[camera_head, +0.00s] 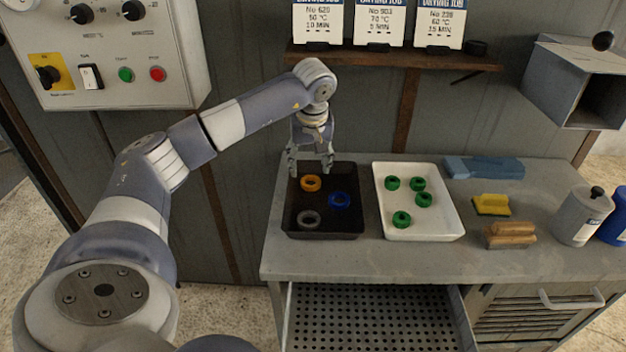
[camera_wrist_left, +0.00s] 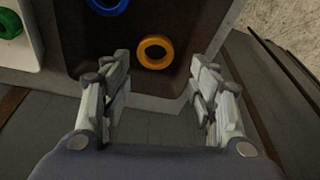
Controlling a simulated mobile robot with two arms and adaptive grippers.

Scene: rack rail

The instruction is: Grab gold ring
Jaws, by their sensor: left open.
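The gold ring (camera_head: 311,183) lies flat near the back of the black tray (camera_head: 322,234). In the left wrist view the gold ring (camera_wrist_left: 155,52) lies ahead of the fingertips, between their lines. My left gripper (camera_head: 311,168) is open and empty above the tray's back edge, its fingers pointing down. Its two spread fingers also show in the left wrist view (camera_wrist_left: 160,85). The ring is apart from both fingers. A blue ring (camera_head: 340,200) and a grey ring (camera_head: 309,218) lie in the same tray. My right gripper is not in view.
A white tray (camera_head: 430,233) with several green rings (camera_head: 418,184) stands to the right. A yellow sponge (camera_head: 491,204), a brush (camera_head: 509,235) and bottles (camera_head: 584,216) are further right. A shelf with cards (camera_head: 390,57) hangs behind. A perforated drawer (camera_head: 375,318) is open below.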

